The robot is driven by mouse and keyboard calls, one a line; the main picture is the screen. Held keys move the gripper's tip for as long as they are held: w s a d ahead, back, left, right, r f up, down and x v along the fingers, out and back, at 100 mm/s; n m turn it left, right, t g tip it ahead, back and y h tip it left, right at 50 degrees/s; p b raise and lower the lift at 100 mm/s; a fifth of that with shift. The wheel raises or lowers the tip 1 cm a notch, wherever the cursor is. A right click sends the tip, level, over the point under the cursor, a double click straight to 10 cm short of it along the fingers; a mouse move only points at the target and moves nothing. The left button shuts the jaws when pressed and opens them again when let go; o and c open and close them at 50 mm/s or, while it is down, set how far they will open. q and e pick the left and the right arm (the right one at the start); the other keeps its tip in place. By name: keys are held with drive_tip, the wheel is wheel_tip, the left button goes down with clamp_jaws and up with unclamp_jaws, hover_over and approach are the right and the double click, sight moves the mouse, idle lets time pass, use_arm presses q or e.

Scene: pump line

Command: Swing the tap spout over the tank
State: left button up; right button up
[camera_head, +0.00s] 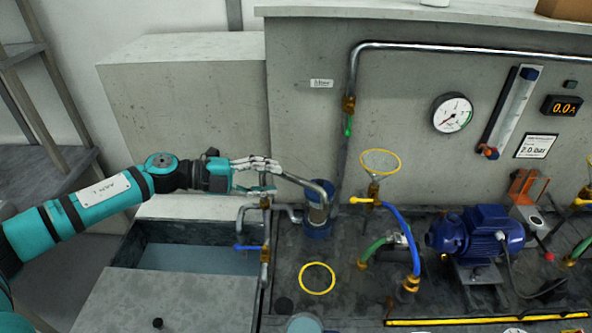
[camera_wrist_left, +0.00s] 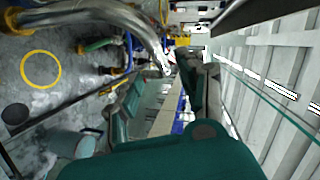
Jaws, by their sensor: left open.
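The tap spout (camera_head: 303,183) is a bent chrome tube. It runs from beside my left fingertips to the right and bends down at a blue-ringed cylinder (camera_head: 318,229). It also shows large at the top of the left wrist view (camera_wrist_left: 128,22). A blue tap handle (camera_head: 247,248) sits on pipework below. The tank (camera_head: 140,235) is a sunken basin with water at lower left, partly under a grey cover. My left gripper (camera_head: 272,176) is open, above the tank's right edge, with its fingers close to the spout's left part; I cannot tell whether they touch. My right gripper is out of view.
A tall pipe (camera_head: 348,85) rises behind the cylinder along the grey wall. A yellow-rimmed funnel (camera_head: 381,152), hoses and a blue pump (camera_head: 475,233) stand to the right. A yellow ring (camera_head: 317,265) lies on the bench.

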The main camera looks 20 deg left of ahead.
sight(290, 179)
use_arm(q)
drive_tip(key=p+x, duration=0.1)
drive_tip(key=x, duration=0.4)
drive_tip(key=shift+w+d+p, duration=0.15)
drive_tip(key=shift+d+p, duration=0.2)
drive_tip(key=shift+w+d+f, duration=0.2)
drive_tip(key=shift+d, duration=0.2)
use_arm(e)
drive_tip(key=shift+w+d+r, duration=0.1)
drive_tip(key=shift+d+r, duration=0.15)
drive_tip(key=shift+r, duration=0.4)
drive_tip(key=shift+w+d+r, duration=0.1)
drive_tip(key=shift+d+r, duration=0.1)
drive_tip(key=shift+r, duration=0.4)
use_arm(q)
clamp_jaws()
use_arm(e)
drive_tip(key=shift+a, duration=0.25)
use_arm(q)
drive_tip(key=shift+f, duration=0.1)
